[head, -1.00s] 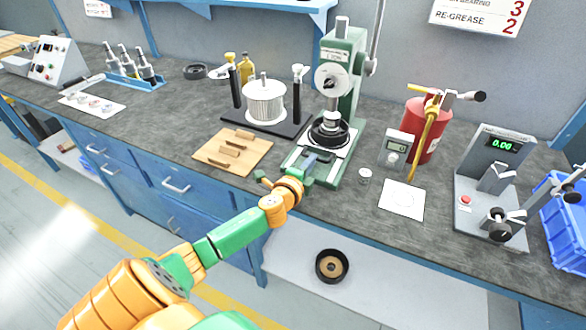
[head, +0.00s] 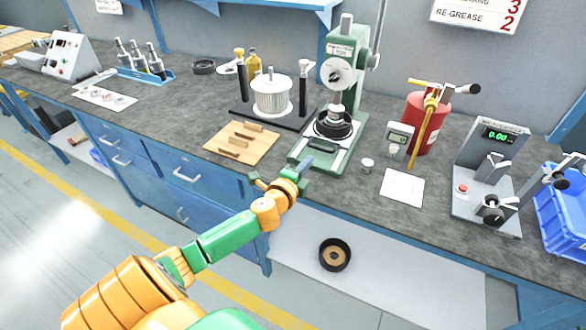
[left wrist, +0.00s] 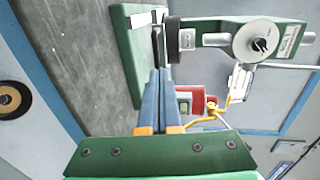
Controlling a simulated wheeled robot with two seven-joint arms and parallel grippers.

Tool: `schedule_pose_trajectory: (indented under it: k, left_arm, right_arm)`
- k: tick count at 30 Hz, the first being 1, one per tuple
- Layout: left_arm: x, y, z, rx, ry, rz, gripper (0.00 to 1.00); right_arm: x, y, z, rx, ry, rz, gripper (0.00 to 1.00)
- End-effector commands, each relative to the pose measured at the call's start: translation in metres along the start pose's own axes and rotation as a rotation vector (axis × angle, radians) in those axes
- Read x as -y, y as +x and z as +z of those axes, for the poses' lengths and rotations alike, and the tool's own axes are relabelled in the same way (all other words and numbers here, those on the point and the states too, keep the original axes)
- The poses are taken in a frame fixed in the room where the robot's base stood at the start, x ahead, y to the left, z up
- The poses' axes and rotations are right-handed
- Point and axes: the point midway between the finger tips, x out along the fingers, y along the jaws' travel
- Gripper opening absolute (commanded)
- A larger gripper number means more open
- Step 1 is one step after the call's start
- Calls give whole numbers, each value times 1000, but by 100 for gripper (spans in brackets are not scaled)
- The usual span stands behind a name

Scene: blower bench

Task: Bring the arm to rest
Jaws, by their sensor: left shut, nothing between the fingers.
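My left arm, green and orange, reaches in from the lower left of the head view. Its left gripper (head: 306,166) is at the bench's front edge, just in front of the green press (head: 345,85). In the left wrist view the two blue fingers of the left gripper (left wrist: 158,80) lie together with nothing between them. They point toward the press base, which also shows there as a green plate (left wrist: 124,55). A black round part (head: 333,124) sits on the press under its ram. My right gripper is in neither view.
A wooden board (head: 241,143) with small pieces lies left of the press. A small white-topped cup (head: 367,165) and a white sheet (head: 402,188) lie to its right. A grey gauge stand (head: 487,165) and blue bin (head: 562,215) are further right. A black ring (head: 335,255) rests on the lower shelf.

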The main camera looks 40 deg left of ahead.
Motion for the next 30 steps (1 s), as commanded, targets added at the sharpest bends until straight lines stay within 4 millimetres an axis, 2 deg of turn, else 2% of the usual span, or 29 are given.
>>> schedule_pose_trajectory:
  k: [9,12,19,20,23,27,30]
  left_arm:
    - [0,-56,0,-1,0,2,0]
    - [-1,-69,0,0,0,2,0]
    - [-3,-77,0,10,-25,12,0]
    - [-8,-80,0,28,-68,33,0]
    - [-46,-106,-1,149,-339,192,0]
    - [-104,-158,-21,322,-694,468,0]
    - [-130,-194,-40,413,-858,639,0]
  right_arm:
    - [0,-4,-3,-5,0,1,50]
    - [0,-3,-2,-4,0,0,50]
    - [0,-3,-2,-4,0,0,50]
    - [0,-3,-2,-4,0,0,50]
    - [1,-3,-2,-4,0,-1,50]
    - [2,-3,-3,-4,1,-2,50]
    - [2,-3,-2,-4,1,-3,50]
